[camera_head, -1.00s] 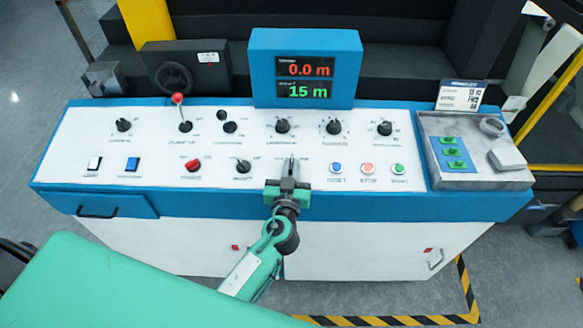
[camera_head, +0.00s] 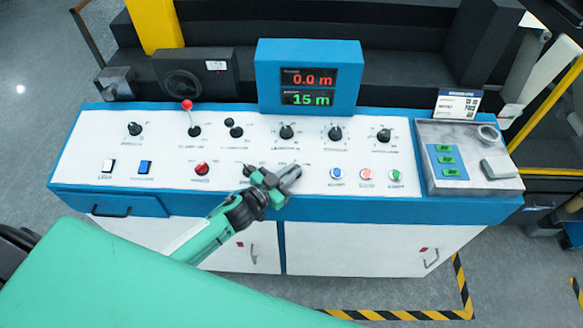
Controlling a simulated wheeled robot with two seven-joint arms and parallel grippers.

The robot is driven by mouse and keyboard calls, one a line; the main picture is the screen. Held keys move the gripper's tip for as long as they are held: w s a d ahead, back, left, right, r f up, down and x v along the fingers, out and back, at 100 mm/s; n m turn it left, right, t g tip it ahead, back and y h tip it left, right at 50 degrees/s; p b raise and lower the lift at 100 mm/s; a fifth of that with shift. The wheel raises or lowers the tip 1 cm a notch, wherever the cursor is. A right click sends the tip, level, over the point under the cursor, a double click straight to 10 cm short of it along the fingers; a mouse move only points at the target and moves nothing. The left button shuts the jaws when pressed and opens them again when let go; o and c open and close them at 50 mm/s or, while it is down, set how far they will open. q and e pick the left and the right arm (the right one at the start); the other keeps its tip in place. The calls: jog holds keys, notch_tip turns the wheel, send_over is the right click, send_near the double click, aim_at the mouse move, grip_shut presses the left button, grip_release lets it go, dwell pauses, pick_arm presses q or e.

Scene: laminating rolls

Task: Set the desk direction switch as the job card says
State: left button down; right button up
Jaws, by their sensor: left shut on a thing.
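My left gripper (camera_head: 288,176) reaches in from the lower left and is shut at the front middle of the white desk panel (camera_head: 100,150). Its jaws slant to the upper right and cover the direction switch they are shut on, so the switch's position cannot be read. The job card (camera_head: 457,103) stands upright at the back right of the desk; its print is too small to read. My right gripper is not in view.
A black knob (camera_head: 249,170) lies close left of the gripper, partly hidden. Blue, red and green buttons are to the right. The display (camera_head: 308,77) reads 0.0 m and 15 m.

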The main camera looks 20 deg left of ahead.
pick_arm(q)
jog(key=shift+h, duration=0.3)
jog(key=c, duration=1.5)
grip_release()
jog(key=b+v, duration=0.4)
jog(key=v, duration=0.9)
jog(key=shift+s+a+r, duration=0.2)
jog(key=shift+s+a, duration=0.05)
jog(key=shift+s, duration=0.05)
